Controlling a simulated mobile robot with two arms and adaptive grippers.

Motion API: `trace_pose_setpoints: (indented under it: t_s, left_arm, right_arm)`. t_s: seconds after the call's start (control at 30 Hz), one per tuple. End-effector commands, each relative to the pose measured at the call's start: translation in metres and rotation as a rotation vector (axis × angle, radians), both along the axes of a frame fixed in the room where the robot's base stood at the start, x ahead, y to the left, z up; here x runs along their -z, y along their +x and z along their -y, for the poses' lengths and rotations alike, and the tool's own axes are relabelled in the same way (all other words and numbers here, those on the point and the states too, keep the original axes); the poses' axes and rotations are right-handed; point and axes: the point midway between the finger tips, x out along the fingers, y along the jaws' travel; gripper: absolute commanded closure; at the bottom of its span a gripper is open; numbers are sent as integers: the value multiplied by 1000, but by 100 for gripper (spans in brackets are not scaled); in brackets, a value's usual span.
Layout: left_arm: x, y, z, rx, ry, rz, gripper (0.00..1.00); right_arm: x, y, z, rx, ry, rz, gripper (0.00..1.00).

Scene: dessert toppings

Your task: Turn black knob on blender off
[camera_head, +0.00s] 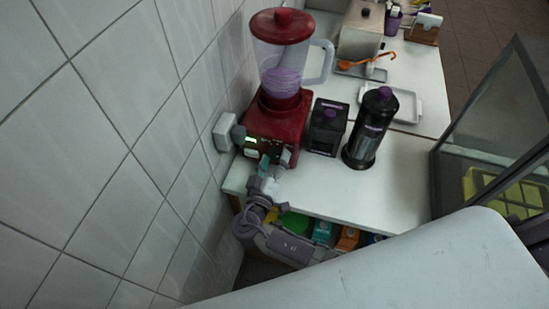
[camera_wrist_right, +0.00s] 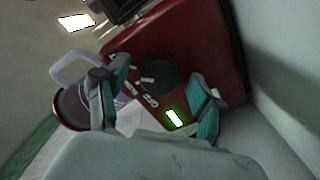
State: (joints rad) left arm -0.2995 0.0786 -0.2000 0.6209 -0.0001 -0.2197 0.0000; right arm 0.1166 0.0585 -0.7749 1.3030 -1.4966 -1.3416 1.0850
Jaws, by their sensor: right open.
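The red blender (camera_head: 275,122) stands at the near left of the counter, against the tiled wall. Its clear jar (camera_head: 281,65) has a red lid and purple contents. The black knob (camera_wrist_right: 157,75) sits on the red base in the wrist view, with white markings beside it. A small green-edged lit display (camera_wrist_right: 174,118) is near it. My right gripper (camera_head: 272,162) is at the front of the base, open. In the wrist view its teal-padded fingers (camera_wrist_right: 160,80) lie on either side of the knob. Whether they touch it cannot be told. My left gripper is not in view.
A black box (camera_head: 327,128) with a purple top and a black cylinder (camera_head: 371,130) stand right of the blender. A white tray (camera_head: 408,106) lies behind them. A white wall box (camera_head: 224,133) is close on the left. Coloured cartons (camera_head: 347,238) sit under the counter.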

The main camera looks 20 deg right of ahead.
Motion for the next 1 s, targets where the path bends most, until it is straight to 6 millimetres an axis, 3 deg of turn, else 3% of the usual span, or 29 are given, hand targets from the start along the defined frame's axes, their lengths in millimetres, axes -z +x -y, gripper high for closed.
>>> trace_pose_setpoints:
  t_s: [0.07, 0.37, 0.67, 1.0]
  left_arm:
    - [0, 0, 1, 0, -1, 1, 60]
    - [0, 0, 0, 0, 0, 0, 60]
    - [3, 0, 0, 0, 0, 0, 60]
    - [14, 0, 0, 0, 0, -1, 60]
  right_arm:
    - [0, 0, 0, 0, 0, 0, 40]
    - [0, 0, 0, 0, 0, 0, 90]
    - [0, 0, 0, 0, -28, -19, 92]
    - [1, -1, 0, 1, -209, -140, 92]
